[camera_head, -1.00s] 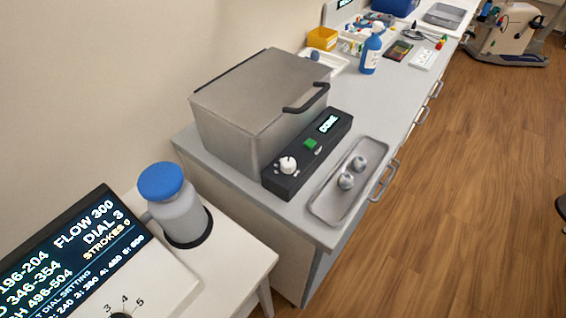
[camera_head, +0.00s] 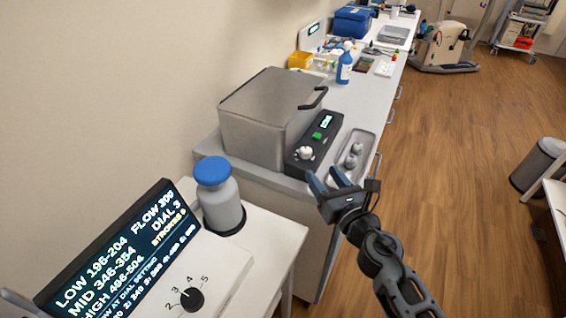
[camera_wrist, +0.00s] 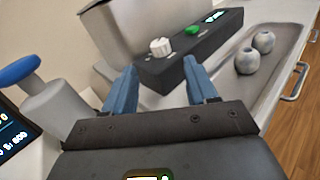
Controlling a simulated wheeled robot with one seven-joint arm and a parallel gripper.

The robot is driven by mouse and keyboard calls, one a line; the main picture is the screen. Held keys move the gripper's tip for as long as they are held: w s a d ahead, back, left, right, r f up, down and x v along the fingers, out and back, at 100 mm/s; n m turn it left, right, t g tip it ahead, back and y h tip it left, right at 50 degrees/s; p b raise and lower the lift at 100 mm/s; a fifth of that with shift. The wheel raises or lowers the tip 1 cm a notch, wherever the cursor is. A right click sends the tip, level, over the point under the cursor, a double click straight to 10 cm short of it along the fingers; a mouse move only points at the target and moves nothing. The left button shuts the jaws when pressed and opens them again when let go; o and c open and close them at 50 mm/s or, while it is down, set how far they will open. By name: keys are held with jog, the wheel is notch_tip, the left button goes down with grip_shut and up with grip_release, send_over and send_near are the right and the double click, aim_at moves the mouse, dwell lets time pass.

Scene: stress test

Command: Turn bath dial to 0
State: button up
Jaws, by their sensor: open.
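The bath is a grey metal box (camera_head: 262,135) with its lid down, on the counter. Its black control panel (camera_head: 325,140) carries a white dial (camera_head: 305,153), a green button (camera_head: 317,136) and a small lit display (camera_head: 326,121). The dial also shows in the wrist view (camera_wrist: 160,47), beyond the fingertips; its exact setting is too small to read. My gripper (camera_head: 327,181) is open and empty, in front of the panel's near end and apart from the dial. In the wrist view its two blue fingers (camera_wrist: 160,78) stand apart, with the dial roughly between and beyond them.
A metal tray (camera_head: 337,178) with two round grey pieces (camera_head: 353,155) lies right of the panel. A blue-capped grey jar (camera_head: 220,195) and a screen unit (camera_head: 125,255) with its own black dial (camera_head: 192,299) stand on the nearer table. A blue bottle (camera_head: 344,66) stands farther back.

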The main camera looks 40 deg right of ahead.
aim_at(309, 154)
jog(key=shift+w+d+r+n, duration=0.2)
jog(key=shift+w+d+n, duration=0.05)
jog(key=shift+w+n, duration=0.5)
jog(key=shift+w+d, duration=0.1)
jog(key=shift+w, duration=0.2)
jog(key=shift+p+x, duration=0.6)
jog(key=shift+x, duration=2.9)
jog(key=shift+c, duration=0.3)
jog(key=c, duration=1)
